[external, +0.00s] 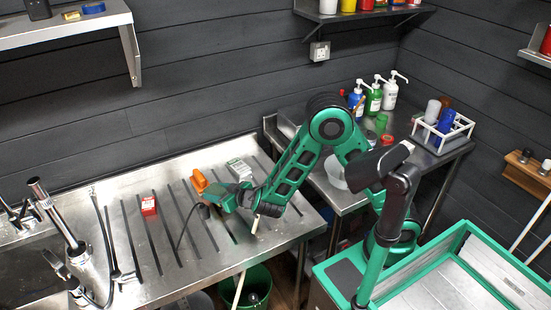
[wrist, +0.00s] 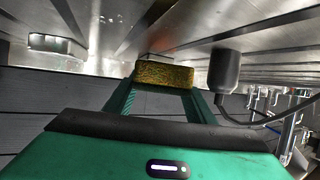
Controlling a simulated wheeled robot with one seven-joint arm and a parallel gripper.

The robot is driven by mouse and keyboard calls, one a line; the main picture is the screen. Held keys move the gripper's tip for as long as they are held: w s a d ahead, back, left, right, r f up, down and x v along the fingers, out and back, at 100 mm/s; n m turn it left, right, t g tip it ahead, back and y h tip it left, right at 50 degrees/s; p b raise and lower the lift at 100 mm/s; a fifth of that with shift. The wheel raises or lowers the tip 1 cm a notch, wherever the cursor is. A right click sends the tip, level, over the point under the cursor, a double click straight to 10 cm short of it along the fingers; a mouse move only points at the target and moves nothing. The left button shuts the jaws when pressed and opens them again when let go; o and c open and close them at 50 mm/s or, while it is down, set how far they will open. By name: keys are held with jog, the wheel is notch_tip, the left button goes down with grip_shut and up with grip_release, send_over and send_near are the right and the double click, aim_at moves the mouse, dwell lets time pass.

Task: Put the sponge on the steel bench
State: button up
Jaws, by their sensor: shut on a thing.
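My gripper (wrist: 162,88) is shut on the sponge (wrist: 163,75), a yellow-brown block held between the fingertips in the wrist view, which sees the room upside down. In the external view my gripper (external: 225,196) is low over the right part of the steel bench (external: 170,265), a ribbed steel drainboard. The bench's ribbed top also fills the upper part of the wrist view (wrist: 120,22). The sponge is not distinguishable in the external view. I cannot tell whether it touches the bench.
Close to my gripper are an orange object (external: 198,180), a pale box (external: 239,169) and a dark cylinder (external: 204,211) with a cable. Bottles (external: 374,98) stand on another table.

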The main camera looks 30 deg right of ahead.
jog(key=s+a+r, duration=0.6)
jog(key=s+r, duration=0.2)
jog(key=s, duration=0.2)
notch_tip(320, 180, up, 10)
jog(key=w+a+n+g+y, duration=0.2)
jog(key=n+y, duration=0.1)
jog(key=shift+w+a+n+y, duration=0.3)
jog(key=shift+w+a, duration=0.05)
jog(key=shift+a, duration=0.05)
jog(key=shift+f, duration=0.1)
dwell(0.5)
